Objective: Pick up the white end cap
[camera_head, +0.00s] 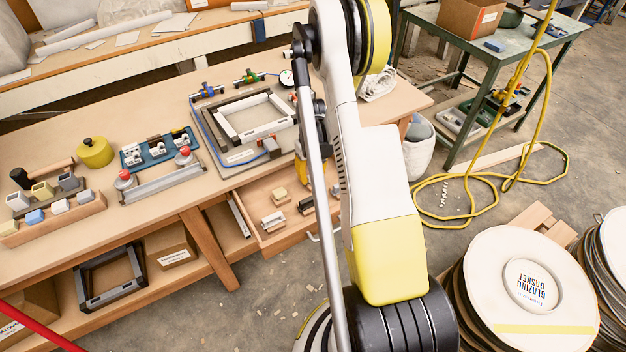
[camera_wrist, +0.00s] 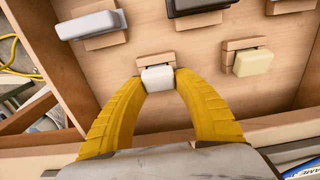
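In the wrist view the white end cap (camera_wrist: 158,78) is at the middle, in front of a small wooden block (camera_wrist: 156,59) on the drawer floor. The yellow fingers of my gripper (camera_wrist: 159,80) come in from both sides, and their tips meet the cap's left and right sides. I cannot tell whether the cap is clear of the drawer floor. In the head view my gripper (camera_head: 316,172) is low over the open drawer (camera_head: 283,238), partly behind my arm. The cap is hidden there.
A cream cap (camera_wrist: 253,62) sits on a block to the right, a pale grey one (camera_wrist: 92,25) at upper left and a dark piece (camera_wrist: 198,6) at the top. The drawer wall (camera_wrist: 66,60) is left of my fingers. A clamped frame (camera_head: 252,117) lies on the workbench above.

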